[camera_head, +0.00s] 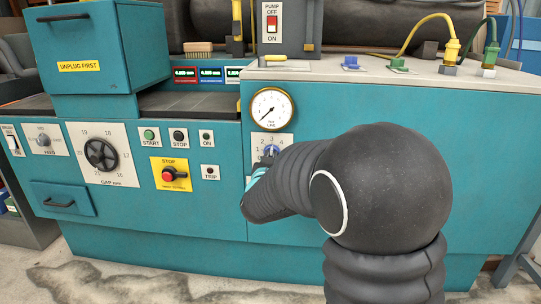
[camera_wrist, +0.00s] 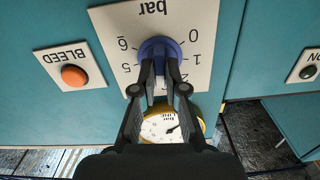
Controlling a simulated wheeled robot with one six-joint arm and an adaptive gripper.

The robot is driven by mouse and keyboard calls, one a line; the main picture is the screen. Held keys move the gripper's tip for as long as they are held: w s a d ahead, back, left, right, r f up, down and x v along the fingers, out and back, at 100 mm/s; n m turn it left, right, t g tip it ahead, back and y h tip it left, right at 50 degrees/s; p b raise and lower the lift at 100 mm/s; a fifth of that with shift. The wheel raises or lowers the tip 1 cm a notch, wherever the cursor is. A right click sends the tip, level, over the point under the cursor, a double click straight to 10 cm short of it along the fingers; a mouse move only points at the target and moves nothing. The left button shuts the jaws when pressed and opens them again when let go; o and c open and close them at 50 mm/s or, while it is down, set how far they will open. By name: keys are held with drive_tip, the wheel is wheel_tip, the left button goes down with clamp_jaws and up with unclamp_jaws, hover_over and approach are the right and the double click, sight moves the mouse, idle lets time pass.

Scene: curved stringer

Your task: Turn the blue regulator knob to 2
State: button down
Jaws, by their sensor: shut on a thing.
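The blue regulator knob (camera_head: 271,150) sits on a white number plate below a round pressure gauge (camera_head: 272,109). In the wrist view the blue knob (camera_wrist: 160,47) appears upside down on its plate (camera_wrist: 195,25), marked "bar", with 0, 1 and part of a 2 at right and 5 and 6 at left. My gripper (camera_wrist: 160,70) is shut on the knob, one finger on each side. The fingers hide the plate's middle numbers, and I cannot tell which number the knob points at. In the head view my arm hides the gripper's fingers.
An orange BLEED button (camera_wrist: 74,76) is beside the plate. A red and yellow STOP switch (camera_head: 170,175) and a black GAP handwheel (camera_head: 101,154) are further left on the teal panel. Cables with yellow (camera_head: 450,50) and green plugs stand on the top right.

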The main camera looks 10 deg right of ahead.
drive_tip(key=shift+n+p, duration=1.85)
drive_tip(key=shift+n, duration=2.45)
drive_tip(key=shift+a, duration=0.1)
drive_tip(key=c, duration=1.2)
unclamp_jaws()
drive_tip(key=v, duration=1.2)
